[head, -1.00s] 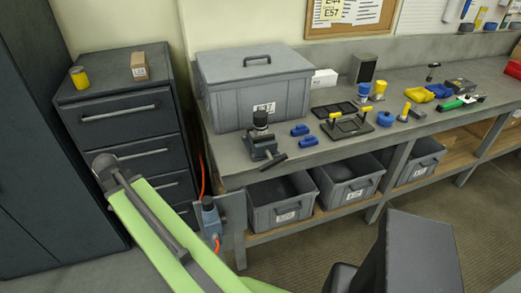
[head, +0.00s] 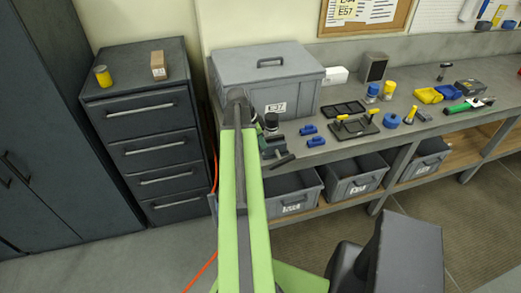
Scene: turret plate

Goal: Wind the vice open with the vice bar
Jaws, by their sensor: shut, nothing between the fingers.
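The dark vice (head: 273,148) stands at the front left edge of the workbench, partly behind my green arm. A black round piece (head: 271,121) shows at its top. The dark vice bar (head: 281,162) sticks out at the front, slanted over the bench edge. The jaw gap is too small and hidden to judge. My raised arm crosses the picture just left of the vice, with its upper joint in front of the grey lidded bin. My gripper cannot be made out, so its place relative to the bar does not show.
The grey lidded bin (head: 300,75) stands behind the vice. Two blue blocks (head: 312,136) and a black tray with yellow-handled parts (head: 354,126) lie to its right. Open grey crates (head: 352,187) sit under the bench. A drawer cabinet (head: 150,155) stands left; floor before it is clear.

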